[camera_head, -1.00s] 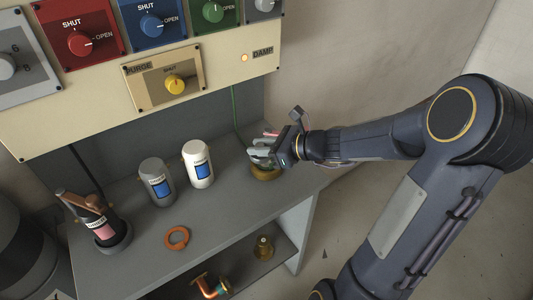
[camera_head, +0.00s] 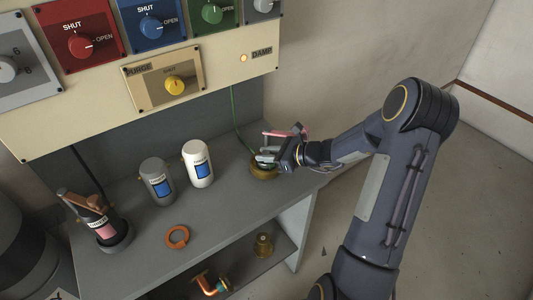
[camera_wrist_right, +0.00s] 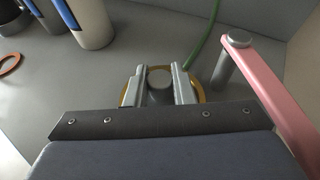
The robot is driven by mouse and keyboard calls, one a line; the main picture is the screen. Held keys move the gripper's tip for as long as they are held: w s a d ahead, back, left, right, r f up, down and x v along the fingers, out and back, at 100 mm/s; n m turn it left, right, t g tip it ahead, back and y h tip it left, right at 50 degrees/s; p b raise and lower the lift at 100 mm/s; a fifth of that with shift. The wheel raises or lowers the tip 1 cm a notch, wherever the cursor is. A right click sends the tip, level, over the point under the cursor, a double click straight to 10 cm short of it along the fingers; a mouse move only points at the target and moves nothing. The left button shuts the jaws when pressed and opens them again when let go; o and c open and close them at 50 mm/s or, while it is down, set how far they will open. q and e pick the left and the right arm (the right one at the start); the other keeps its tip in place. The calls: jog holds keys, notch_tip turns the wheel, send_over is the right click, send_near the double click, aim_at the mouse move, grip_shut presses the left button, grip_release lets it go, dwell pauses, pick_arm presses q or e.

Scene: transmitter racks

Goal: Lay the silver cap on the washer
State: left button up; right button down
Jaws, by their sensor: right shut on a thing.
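The washer (camera_head: 177,237), a flat orange ring, lies on the grey bench top near its front edge; part of it shows at the left edge of the right wrist view (camera_wrist_right: 9,63). My right gripper (camera_head: 264,160) is at the right end of the bench, over a round brass-coloured dish (camera_head: 263,173). In the right wrist view its fingers (camera_wrist_right: 160,85) are shut on a grey round-topped knob, seemingly part of the silver cap (camera_wrist_right: 159,79). The dish rim shows around the fingers; I cannot tell whether the cap touches it. My left gripper is not in view.
A white bottle (camera_head: 198,165) and a grey bottle (camera_head: 158,183) stand left of the gripper. A pink bar (camera_wrist_right: 267,90) and grey post are close on its right. A green cable (camera_head: 236,120) runs behind. A dark bottle in a holder (camera_head: 98,222) stands far left.

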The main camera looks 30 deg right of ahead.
jog(key=c, duration=1.2)
grip_release()
jog(key=shift+c, duration=0.2)
jog(key=shift+s+d, duration=0.1)
jog(key=v, duration=1.1)
jog(key=s+a+r+n+g, duration=0.3)
jog(key=s+a+r+n, duration=0.1)
jog(key=a+n, duration=0.25)
jog(key=s+a+r+n+g, duration=0.2)
jog(key=s+a+r+n, duration=0.1)
jog(key=s+a+n, duration=0.3)
jog(key=s+a+n+h, duration=0.4)
jog(key=s+n, duration=0.6)
jog(key=n, duration=0.4)
jog(key=shift+s+a+f+b, duration=0.2)
jog(key=shift+s+a+b, duration=0.15)
jog(key=shift+a, duration=0.35)
